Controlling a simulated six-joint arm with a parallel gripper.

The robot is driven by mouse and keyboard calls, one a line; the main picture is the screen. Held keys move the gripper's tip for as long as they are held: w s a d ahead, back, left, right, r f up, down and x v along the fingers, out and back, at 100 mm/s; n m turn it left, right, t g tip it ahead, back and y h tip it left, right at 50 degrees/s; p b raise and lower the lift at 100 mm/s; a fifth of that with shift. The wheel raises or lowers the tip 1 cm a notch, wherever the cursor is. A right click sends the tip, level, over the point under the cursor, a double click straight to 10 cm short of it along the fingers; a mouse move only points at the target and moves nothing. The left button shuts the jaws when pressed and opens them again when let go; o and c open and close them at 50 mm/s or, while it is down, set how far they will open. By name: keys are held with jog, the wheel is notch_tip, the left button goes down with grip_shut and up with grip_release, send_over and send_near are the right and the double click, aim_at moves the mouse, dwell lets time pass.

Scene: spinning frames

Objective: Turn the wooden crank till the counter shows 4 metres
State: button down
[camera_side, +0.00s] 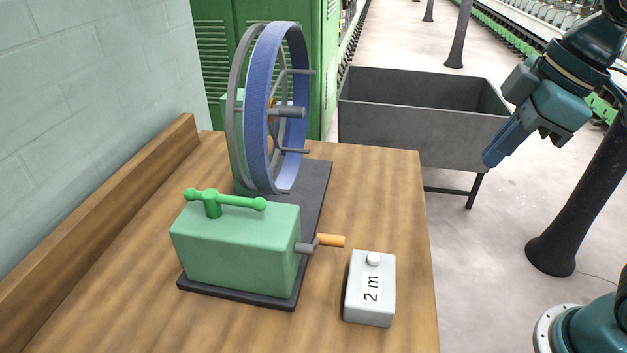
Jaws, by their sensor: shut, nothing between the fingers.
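The wooden crank handle (331,240) is a short orange-brown peg on a grey arm. It sticks out to the right from the green box (240,245) on the wooden table. The counter (371,287) is a small light-grey box with a round knob on top, standing on the table right of the crank. Its label reads "2 m", turned sideways. A large wheel (257,110) with a blue band around its rim stands behind the green box. My gripper (490,160) is up at the right, beyond the table's right edge, shut and empty, well apart from the crank.
The wooden table (110,290) has a raised wooden board (100,195) along the wall at left. A grey metal trough (420,130) stands behind the table at right, close to my gripper in the picture. A dark post (585,190) rises from the floor at right.

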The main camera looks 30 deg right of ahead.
jog(key=shift+s+d+f+m, duration=0.15)
jog(key=shift+s+d+m, duration=0.25)
jog(key=shift+d+m, duration=0.15)
jog(key=shift+w, duration=0.1)
jog(key=w+a+f+n+g+y, duration=0.1)
jog(key=w+a+f, duration=0.2)
jog(key=w, duration=0.6)
jog(key=w+a+f+n+g+y, duration=0.1)
jog(key=w+a+f+g+y, duration=0.1)
jog(key=w, duration=0.7)
jog(key=shift+w+a+f, duration=0.35)
jog(key=shift+a+f, duration=0.4)
jog(key=shift+f, duration=0.05)
jog(key=shift+n, duration=0.25)
send_near(322, 244)
notch_tip(322, 244, down, 2)
jog(key=w+d, duration=0.2)
jog(key=shift+s+a+f, duration=0.25)
jog(key=shift+f, duration=0.2)
jog(key=shift+s+a+f, duration=0.2)
jog(key=shift+f, duration=0.3)
jog(key=shift+s+a+f, duration=0.25)
jog(key=shift+f, duration=0.2)
